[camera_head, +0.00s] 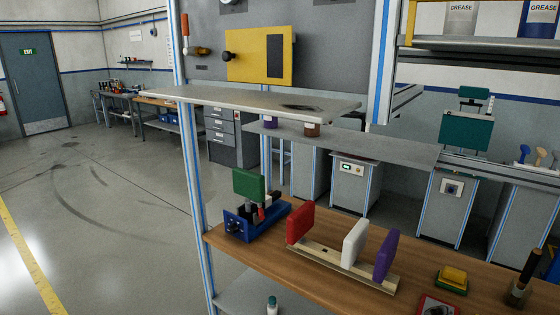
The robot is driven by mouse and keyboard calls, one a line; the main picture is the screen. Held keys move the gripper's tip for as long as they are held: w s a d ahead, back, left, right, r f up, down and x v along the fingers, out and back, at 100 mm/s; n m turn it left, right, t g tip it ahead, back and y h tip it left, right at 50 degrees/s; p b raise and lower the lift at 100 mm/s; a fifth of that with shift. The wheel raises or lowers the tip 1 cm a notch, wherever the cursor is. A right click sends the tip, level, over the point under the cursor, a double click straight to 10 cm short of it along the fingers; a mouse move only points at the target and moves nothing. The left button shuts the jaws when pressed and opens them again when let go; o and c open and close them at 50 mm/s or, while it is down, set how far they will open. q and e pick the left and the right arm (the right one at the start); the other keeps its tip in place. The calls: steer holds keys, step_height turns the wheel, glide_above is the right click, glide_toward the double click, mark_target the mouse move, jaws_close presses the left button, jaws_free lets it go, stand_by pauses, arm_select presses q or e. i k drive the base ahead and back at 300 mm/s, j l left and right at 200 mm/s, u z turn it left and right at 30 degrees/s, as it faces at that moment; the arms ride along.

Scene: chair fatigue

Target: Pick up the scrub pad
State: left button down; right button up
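A small yellow block with a green base (452,280), like a sponge with a scrub side, lies on the wooden bench top at the lower right. A red pad (299,223), a white pad (354,243) and a purple pad (386,254) stand upright in a row on a light wooden rack (325,250) to its left. I cannot tell for certain which of these is the scrub pad. Neither of my grippers shows in the head view.
A blue device with a green plate (249,186) stands at the bench's left end. A brush in a pot (522,280) and a red-framed item (436,306) are near the sponge-like block. A grey shelf (260,103) and a blue-edged post (190,150) rise above the bench.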

mark_target(452, 279)
steer(key=z, duration=1.3)
